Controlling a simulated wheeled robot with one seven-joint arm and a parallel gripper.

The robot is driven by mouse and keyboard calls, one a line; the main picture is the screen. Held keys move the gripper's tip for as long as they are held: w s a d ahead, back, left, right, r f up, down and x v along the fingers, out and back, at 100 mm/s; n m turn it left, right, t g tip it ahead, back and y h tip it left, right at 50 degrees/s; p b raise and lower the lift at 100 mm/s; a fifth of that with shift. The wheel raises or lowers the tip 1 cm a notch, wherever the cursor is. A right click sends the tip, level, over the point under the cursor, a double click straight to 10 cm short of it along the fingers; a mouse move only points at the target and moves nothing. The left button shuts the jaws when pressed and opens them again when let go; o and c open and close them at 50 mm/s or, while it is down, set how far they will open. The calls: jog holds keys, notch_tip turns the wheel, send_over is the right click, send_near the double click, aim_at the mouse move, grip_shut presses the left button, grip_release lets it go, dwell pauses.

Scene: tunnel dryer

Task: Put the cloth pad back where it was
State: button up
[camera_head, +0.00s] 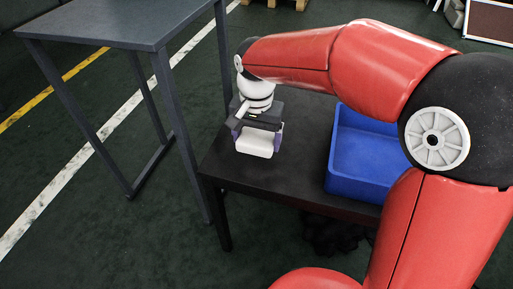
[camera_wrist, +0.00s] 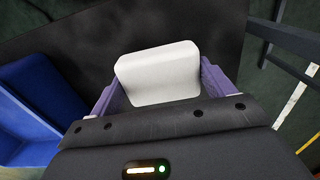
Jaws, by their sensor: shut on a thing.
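The cloth pad (camera_wrist: 160,72) is a white block with rounded edges. In the wrist view it sits between the two purple fingers of my gripper (camera_wrist: 160,90), which is shut on it. In the head view the pad (camera_head: 255,142) shows below my gripper (camera_head: 258,138), over the left part of the black table (camera_head: 290,185). I cannot tell whether the pad touches the table top or is held just above it.
A blue bin (camera_head: 362,160) stands on the black table to the right of my gripper; my arm hides part of it. A taller grey table (camera_head: 125,22) stands at the left. The black table top between pad and bin is clear.

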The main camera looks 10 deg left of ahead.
aim_at(257, 148)
jog(key=shift+f, duration=1.95)
jog(key=o, duration=0.8)
notch_tip(257, 148, up, 12)
jog(key=shift+p, duration=0.4)
